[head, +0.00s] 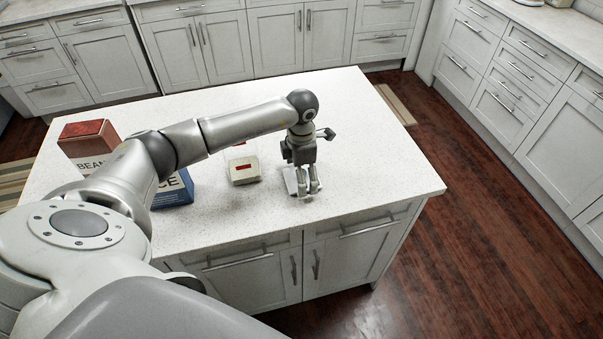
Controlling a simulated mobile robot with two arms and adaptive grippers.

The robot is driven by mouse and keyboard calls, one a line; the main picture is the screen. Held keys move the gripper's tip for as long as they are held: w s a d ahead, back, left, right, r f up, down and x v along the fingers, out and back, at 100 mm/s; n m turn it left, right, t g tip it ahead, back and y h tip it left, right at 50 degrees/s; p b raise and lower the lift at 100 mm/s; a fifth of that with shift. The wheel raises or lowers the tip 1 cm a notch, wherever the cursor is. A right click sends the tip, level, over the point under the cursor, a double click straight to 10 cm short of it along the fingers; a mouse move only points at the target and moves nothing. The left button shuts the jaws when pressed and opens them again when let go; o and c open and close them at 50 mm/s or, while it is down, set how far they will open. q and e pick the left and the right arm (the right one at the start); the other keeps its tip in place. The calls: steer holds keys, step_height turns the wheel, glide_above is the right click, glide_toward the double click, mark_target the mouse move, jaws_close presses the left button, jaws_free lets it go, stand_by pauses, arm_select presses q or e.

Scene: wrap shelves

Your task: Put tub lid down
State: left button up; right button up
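My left gripper (308,189) points down at the white countertop (375,130), right of the middle of the island. A pale, flat piece that looks like the tub lid (290,181) shows beside and behind its fingers, low at the counter. The fingers hide part of this piece, and I cannot tell whether they grip it or stand apart around it. A small cream tub (243,175) with a red patch stands to the left of the gripper. My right gripper is not in view.
A red-brown box marked BEAN (88,133) and a blue box (174,193) stand on the left, partly hidden by my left arm. A clear or pale item (240,151) is behind the tub. The counter's right side and back are free.

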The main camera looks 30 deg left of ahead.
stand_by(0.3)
arm_select(q)
steer(key=shift+r, duration=0.55)
step_height(320, 180, up, 11)
steer(key=b, duration=0.2)
steer(key=shift+r+b, duration=0.15)
steer(key=shift+b, duration=0.2)
steer(key=shift+d, duration=0.1)
